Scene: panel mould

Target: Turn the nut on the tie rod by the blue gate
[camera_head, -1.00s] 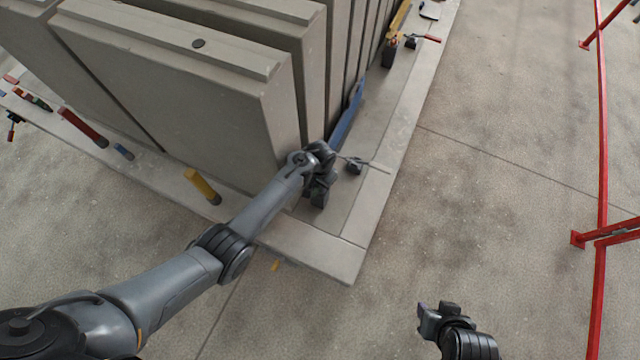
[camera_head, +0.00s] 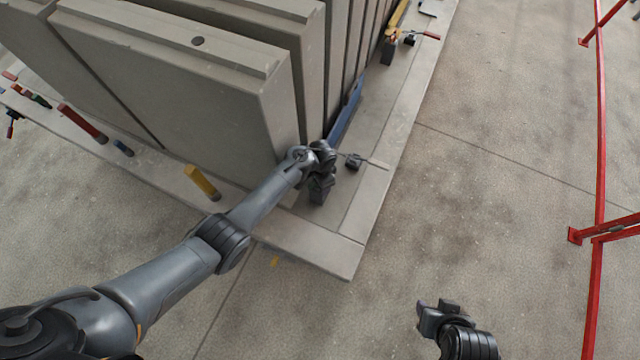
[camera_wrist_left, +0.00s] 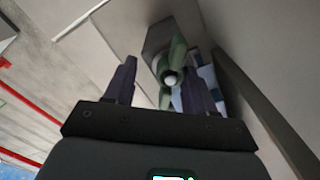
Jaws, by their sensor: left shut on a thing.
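The blue gate (camera_head: 346,112) stands upright along the end of the grey concrete panels in the head view. My left gripper (camera_head: 320,194) is low beside the near panel corner, close to the gate's near end. In the left wrist view, a green winged nut (camera_wrist_left: 178,52) sits around the pale round end of the tie rod (camera_wrist_left: 171,78), in front of a grey plate. The dark fingers of my left gripper (camera_wrist_left: 160,82) are on both sides of the nut, shut on it. The head view hides the nut. My right gripper (camera_head: 436,308) is away over the floor; its jaw gap is unclear.
A dark block with a thin rod (camera_head: 353,162) lies on the concrete ledge (camera_head: 340,255) just right of my left gripper. Red rails (camera_head: 599,150) run at the right. The floor between is clear.

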